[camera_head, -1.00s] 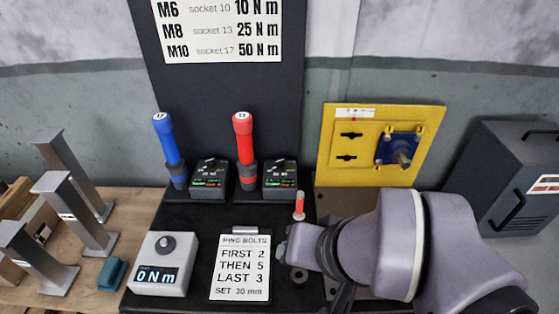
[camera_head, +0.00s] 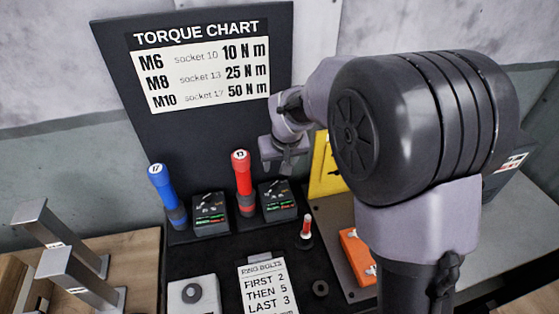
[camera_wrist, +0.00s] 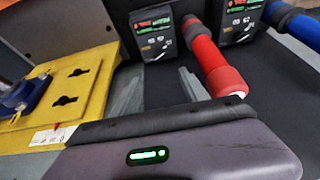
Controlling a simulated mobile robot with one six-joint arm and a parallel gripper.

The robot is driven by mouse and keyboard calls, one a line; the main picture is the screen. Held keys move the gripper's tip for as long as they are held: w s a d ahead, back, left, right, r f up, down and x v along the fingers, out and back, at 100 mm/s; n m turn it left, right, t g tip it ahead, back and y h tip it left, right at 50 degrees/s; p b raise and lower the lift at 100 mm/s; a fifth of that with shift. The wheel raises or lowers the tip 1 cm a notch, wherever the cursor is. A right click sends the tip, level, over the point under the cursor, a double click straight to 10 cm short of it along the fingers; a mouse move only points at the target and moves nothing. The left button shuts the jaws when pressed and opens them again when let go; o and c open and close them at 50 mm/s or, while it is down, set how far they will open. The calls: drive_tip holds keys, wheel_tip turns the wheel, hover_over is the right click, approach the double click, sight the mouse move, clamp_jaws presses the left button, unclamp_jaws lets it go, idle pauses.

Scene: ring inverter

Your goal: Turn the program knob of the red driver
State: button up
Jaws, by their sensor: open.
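The red driver (camera_head: 242,172) stands upright, with a dark box (camera_head: 280,202) bearing a lit display close on its right. The red driver (camera_wrist: 212,65) and that box (camera_wrist: 152,32) also show in the wrist view, where left and right are swapped. The box's small pale dial is visible, but its setting is too small to read. My gripper (camera_head: 287,165) is open and empty, pointing down above the box and right of the driver's top, apart from both. In the wrist view a grey finger (camera_wrist: 187,84) shows beside the driver.
The blue driver (camera_head: 167,195) and its box (camera_head: 210,213) stand left. The yellow panel (camera_head: 326,172) is partly behind my arm. A small red-topped piece (camera_head: 306,228), a black ring (camera_head: 320,288) and an orange block (camera_head: 356,256) lie nearer. Grey stands (camera_head: 60,237) are far left.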

sight(275, 184)
drive_tip(key=b+x, duration=0.3)
drive_tip(key=x, duration=1.2)
drive_tip(key=shift+f, duration=0.4)
drive_tip(key=shift+c, duration=0.2)
clamp_jaws()
